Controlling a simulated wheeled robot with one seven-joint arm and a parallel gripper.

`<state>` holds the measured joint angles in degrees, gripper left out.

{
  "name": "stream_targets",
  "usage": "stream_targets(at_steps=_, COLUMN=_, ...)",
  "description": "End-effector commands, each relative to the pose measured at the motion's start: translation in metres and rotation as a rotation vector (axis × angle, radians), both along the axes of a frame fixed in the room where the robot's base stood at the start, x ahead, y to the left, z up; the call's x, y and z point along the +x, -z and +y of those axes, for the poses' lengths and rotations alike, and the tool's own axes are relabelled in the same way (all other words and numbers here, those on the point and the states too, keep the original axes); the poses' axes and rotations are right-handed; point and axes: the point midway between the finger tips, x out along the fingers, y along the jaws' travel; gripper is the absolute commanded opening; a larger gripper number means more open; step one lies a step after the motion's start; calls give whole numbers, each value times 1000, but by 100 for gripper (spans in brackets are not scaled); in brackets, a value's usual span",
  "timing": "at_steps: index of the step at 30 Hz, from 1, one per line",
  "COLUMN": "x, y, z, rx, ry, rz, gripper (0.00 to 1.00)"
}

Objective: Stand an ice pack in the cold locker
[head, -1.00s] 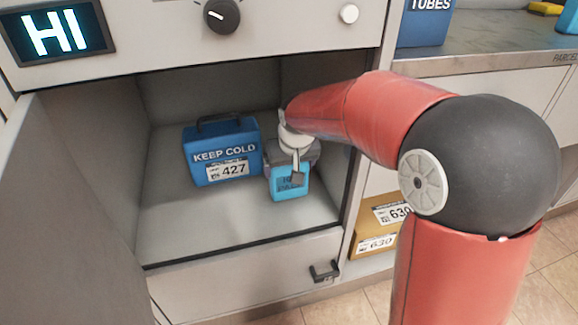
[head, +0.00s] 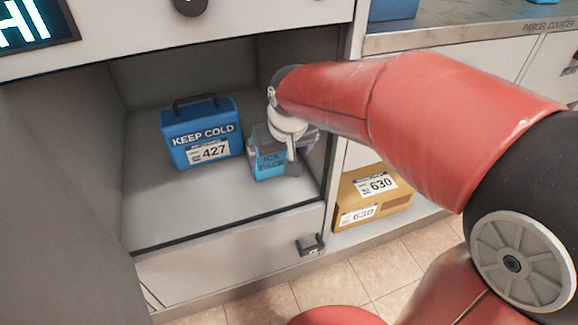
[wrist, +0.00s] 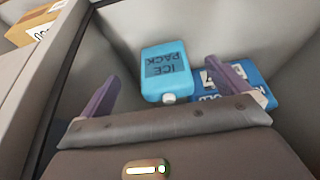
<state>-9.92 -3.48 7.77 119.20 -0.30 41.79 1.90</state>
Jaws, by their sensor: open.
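The light blue ice pack (head: 267,166) stands on the floor of the open cold locker (head: 190,217), to the right of a dark blue KEEP COLD box (head: 203,135). My gripper (head: 281,152) is inside the locker at the pack, partly covering its top and right side in the head view. In the wrist view, my gripper (wrist: 168,74) is open, with purple fingers to either side of the ice pack (wrist: 166,70) and a visible gap on both sides. The KEEP COLD box (wrist: 245,98) shows partly behind the right finger.
The locker door (head: 55,190) stands open at the left. The locker's right wall is close beside my arm. A cardboard parcel (head: 372,197) sits in a shelf to the right, below the parcel counter (head: 480,37). Locker floor in front of the box is clear.

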Motion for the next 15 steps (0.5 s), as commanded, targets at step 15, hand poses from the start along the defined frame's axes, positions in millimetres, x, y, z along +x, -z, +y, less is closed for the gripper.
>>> stream_targets(at_steps=15, x=-54, y=-1, z=-18, rx=0, ry=6, rz=-3, gripper=100)
